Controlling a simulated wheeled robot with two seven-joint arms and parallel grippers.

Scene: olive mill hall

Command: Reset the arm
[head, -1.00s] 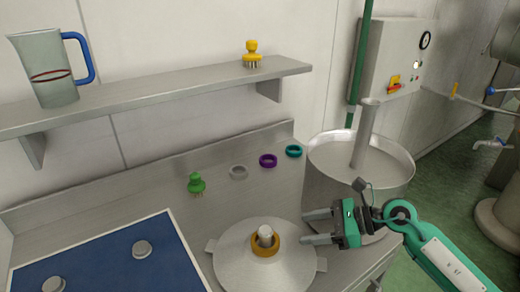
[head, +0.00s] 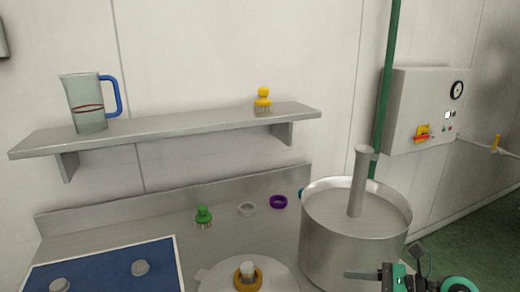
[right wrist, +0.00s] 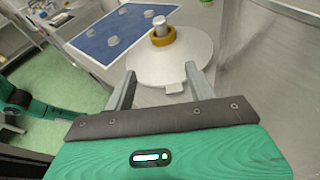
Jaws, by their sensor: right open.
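My right gripper (head: 366,276) is at the lower right of the head view, in front of the steel vat (head: 322,240). In the right wrist view its two fingers (right wrist: 162,84) stand apart with nothing between them. Beyond them, apart from them, is a round metal lid (right wrist: 190,62) with an orange ring (right wrist: 163,38) around its upright knob (right wrist: 159,24). The lid (head: 283,277) and ring (head: 248,284) are cut off at the bottom of the head view. My left gripper is not seen; a green arm part shows at the left of the wrist view.
A green brush (head: 204,215), a grey ring (head: 247,209) and a purple ring (head: 279,201) are on the counter; a teal ring is mostly hidden behind the vat. A blue board (head: 105,262) lies front left. The shelf (head: 190,124) holds a jug (head: 86,104) and a yellow brush (head: 263,101).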

